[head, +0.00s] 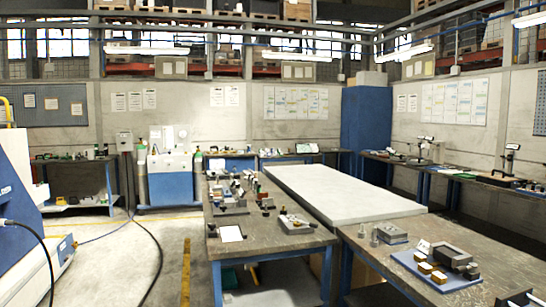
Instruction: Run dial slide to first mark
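No part that I can name for sure as the dial slide shows; any marks are too small to read from here. A grey block-shaped fixture (455,255) sits on a blue mat (455,283) on the right front bench. Stand-like instruments, one (424,146) and another (508,158), stand on the right wall bench. Neither of my grippers can be made out.
A long white slab table (340,190) fills the middle. Several brass-coloured blocks (432,272) lie on the blue mat. A dark item (521,298) is cut off at bottom right. Open floor (175,255) with a black cable lies left of the benches. A blue cabinet (367,130) stands behind.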

